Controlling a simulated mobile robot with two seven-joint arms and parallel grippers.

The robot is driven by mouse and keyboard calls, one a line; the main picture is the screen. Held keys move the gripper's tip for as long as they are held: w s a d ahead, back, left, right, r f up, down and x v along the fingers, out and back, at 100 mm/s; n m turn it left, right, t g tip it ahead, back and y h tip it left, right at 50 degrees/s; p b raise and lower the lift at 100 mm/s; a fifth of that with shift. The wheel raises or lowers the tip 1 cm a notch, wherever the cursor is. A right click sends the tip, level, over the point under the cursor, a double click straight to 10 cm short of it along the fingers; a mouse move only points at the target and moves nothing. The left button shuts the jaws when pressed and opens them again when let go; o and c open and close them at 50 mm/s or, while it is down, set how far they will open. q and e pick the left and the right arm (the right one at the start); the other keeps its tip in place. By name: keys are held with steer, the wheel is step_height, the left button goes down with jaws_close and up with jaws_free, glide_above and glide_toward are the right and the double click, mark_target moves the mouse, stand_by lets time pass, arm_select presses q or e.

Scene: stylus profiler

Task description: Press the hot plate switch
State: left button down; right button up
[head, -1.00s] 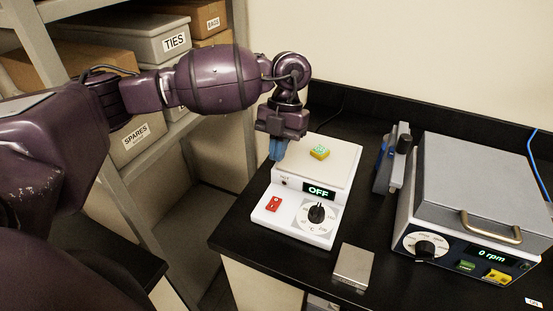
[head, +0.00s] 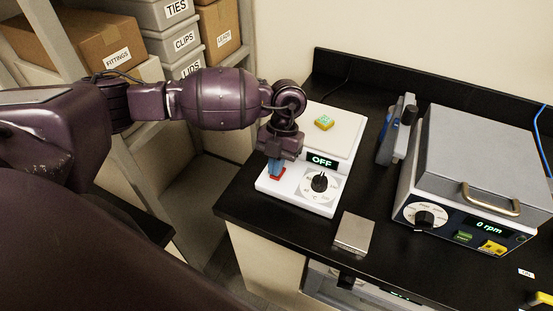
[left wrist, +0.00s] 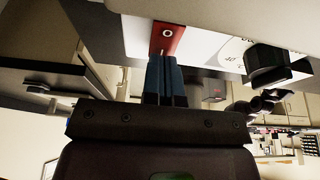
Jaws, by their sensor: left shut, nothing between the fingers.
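The white hot plate (head: 270,187) stands on the black bench, its display (head: 322,160) reading OFF. Its red switch (head: 278,177) is at the front left, partly hidden by my fingers. My left gripper (head: 275,168) is shut and empty, with its blue fingertips pointing down at the switch. In the left wrist view the fingertips (left wrist: 163,58) are right at the red switch (left wrist: 168,38), which shows a white circle mark. I cannot tell whether they touch it. A black knob (head: 319,182) sits right of the switch. My right gripper is not in view.
A small yellow-and-green block (head: 324,123) lies on the plate top. A flat metal block (head: 354,232) lies in front of the hot plate. A grey device (head: 478,160) reading 0 rpm stands to the right. Shelves with labelled boxes (head: 108,45) are at the left.

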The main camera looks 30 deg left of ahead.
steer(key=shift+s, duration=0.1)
arm_select(q)
steer(key=shift+s+f+t, duration=0.3)
steer(key=shift+f+t, duration=0.2)
steer(key=shift+s, duration=0.25)
steer(key=shift+f, duration=0.2)
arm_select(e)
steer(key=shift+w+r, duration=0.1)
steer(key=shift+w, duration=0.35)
arm_select(q)
steer(key=shift+w, duration=0.1)
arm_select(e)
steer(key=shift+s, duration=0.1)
arm_select(q)
steer(key=shift+w+r+b, duration=0.1)
steer(key=shift+w+b, duration=0.2)
steer(key=shift+w, duration=0.3)
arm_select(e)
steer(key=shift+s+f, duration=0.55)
arm_select(q)
steer(key=shift+w+r, duration=0.1)
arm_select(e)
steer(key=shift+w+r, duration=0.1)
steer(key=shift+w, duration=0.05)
